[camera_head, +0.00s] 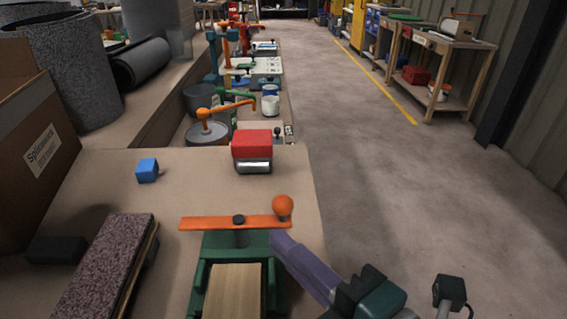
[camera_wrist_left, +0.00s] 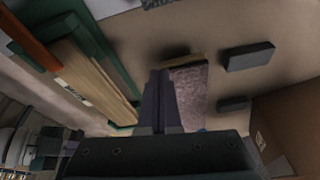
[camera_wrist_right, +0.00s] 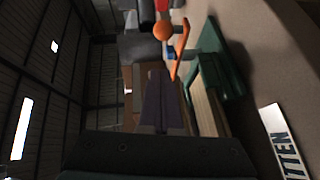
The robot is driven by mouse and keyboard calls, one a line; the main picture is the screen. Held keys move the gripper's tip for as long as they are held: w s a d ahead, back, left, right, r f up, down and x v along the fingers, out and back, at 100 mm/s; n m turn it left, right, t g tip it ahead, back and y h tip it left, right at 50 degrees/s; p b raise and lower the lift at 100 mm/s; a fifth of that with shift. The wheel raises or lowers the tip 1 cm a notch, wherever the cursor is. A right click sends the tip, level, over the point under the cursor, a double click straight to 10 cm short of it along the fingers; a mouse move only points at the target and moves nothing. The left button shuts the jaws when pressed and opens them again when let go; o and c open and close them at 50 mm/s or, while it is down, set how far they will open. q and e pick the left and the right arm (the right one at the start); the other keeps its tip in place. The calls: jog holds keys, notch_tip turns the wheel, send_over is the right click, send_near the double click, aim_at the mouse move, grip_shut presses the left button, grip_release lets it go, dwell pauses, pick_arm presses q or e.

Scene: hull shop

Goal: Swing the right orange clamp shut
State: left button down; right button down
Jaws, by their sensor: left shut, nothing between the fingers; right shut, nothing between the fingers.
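An orange clamp bar (camera_head: 235,222) with a round orange knob (camera_head: 283,206) at its right end lies crosswise over the far end of a green fixture (camera_head: 198,285). A dark pivot sits near its middle. A wooden board (camera_head: 233,295) lies in the fixture. My right gripper (camera_head: 282,240) is shut and empty, its purple fingers just below the knob and at the fixture's right side; contact is unclear. The right wrist view shows the knob (camera_wrist_right: 163,30) and bar beyond the fingertips. My left gripper (camera_wrist_left: 160,75) is shut and empty; an orange strip (camera_wrist_left: 30,38) shows at upper left there.
A speckled slab (camera_head: 105,265) and a dark block (camera_head: 57,250) lie left of the fixture. A blue cube (camera_head: 147,170) and a red-topped block (camera_head: 252,148) stand beyond it. A cardboard box (camera_head: 35,150) is at the left edge. The floor right of the bench is open.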

jog(key=shift+w+d+f+b, duration=0.1)
jog(key=shift+w+f, duration=0.05)
jog(key=shift+w, duration=0.55)
jog(key=shift+w+d+f+b, duration=0.1)
jog(key=shift+w+f+b, duration=0.05)
jog(key=shift+w, duration=0.5)
jog(key=shift+w+d+f+b, duration=0.1)
jog(key=shift+w+f, duration=0.05)
jog(key=shift+w, duration=0.55)
jog(key=shift+d, duration=0.1)
